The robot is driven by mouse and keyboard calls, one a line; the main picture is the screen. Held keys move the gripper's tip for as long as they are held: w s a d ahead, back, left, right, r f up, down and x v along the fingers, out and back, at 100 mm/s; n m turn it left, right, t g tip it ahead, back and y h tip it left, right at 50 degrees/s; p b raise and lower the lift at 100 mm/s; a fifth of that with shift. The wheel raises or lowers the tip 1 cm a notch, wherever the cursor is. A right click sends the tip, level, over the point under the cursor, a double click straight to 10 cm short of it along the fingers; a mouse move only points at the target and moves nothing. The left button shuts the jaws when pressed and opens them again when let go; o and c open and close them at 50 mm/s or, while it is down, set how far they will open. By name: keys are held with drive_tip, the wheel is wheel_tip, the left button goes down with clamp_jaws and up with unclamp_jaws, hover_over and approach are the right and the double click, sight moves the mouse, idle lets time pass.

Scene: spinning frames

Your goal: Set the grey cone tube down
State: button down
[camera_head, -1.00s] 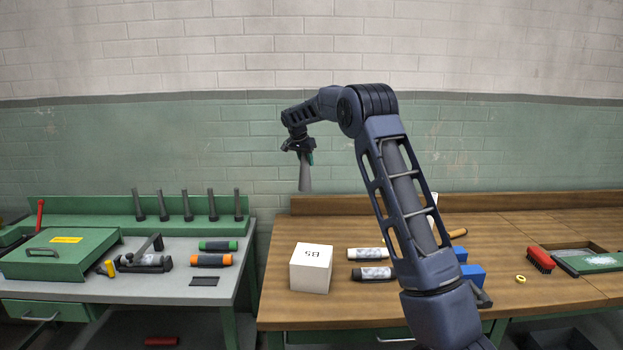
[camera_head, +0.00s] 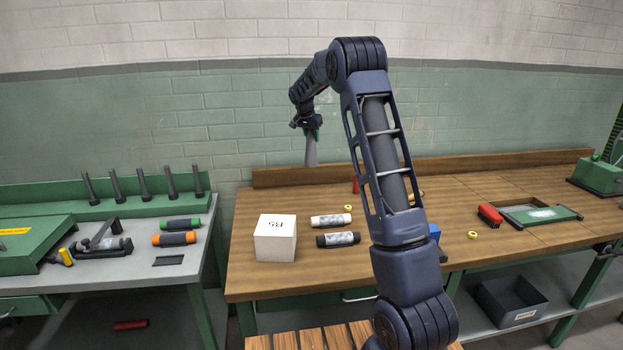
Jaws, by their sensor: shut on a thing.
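My gripper (camera_head: 310,131) is shut on the grey cone tube (camera_head: 311,152), which hangs down from it, slightly tilted. The tube is in the air in front of the green wall, above the back part of the wooden bench (camera_head: 345,270), apart from any surface. Several similar dark grey tubes (camera_head: 143,183) stand upright in a row on the green ledge of the left bench (camera_head: 185,255). The fingertips are small and partly hidden by the tube and wrist.
A white box (camera_head: 275,240) marked B5 stands on the wooden bench, beside a white roll (camera_head: 330,220) and a black roll (camera_head: 338,239). Bare bench top shows left of and behind the box.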

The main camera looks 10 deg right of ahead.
wheel_tip(320, 180, down, 16)
idle(0.6)
drive_tip(key=c, duration=1)
unclamp_jaws()
drive_tip(key=shift+f, duration=0.15)
